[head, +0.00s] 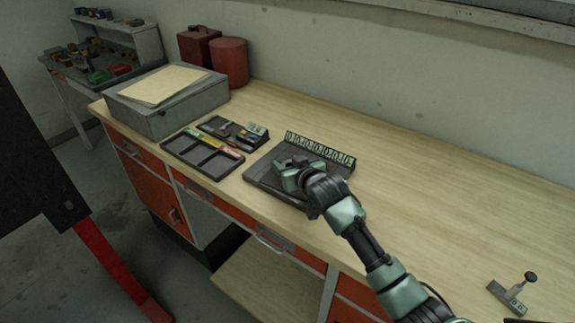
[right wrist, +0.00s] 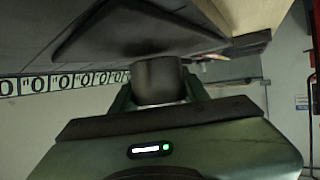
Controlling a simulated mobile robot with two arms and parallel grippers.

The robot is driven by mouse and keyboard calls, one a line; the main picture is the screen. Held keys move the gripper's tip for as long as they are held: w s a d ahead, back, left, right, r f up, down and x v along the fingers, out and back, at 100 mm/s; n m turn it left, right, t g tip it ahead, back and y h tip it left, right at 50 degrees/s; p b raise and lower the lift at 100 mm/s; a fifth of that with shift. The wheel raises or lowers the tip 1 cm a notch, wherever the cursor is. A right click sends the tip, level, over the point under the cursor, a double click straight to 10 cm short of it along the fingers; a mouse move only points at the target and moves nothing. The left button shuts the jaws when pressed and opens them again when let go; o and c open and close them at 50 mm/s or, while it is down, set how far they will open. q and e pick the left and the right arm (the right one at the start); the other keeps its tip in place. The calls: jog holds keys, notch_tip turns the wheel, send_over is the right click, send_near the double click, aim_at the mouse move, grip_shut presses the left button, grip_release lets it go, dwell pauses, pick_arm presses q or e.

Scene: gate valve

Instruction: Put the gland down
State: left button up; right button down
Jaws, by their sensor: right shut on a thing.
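My right gripper (head: 284,173) is over the dark grey mat (head: 262,175) on the workbench, coming in from the right. In the right wrist view its green fingers (right wrist: 158,98) are shut on a short dark grey cylinder (right wrist: 157,77), which I take to be the gland. The gland's far end is close to a dark flat surface; I cannot tell whether it touches. In the head view the gripper hides the gland. My left gripper is not in view.
A numbered strip (head: 320,149) stands along the mat's back edge. Left of the mat are a black compartment tray (head: 203,167) and a smaller tray with parts (head: 233,132). A grey box (head: 155,116) and red containers (head: 229,62) stand farther back. A T-handled tool (head: 514,294) lies right; the bench's back right is clear.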

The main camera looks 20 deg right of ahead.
jog(key=shift+f, duration=0.3)
jog(key=shift+f, duration=0.1)
jog(key=c, duration=0.7)
grip_release()
jog(key=shift+f, duration=0.15)
jog(key=shift+r, duration=0.2)
jog(key=b+v, duration=0.1)
jog(key=v, duration=1.1)
jog(key=shift+d, duration=0.1)
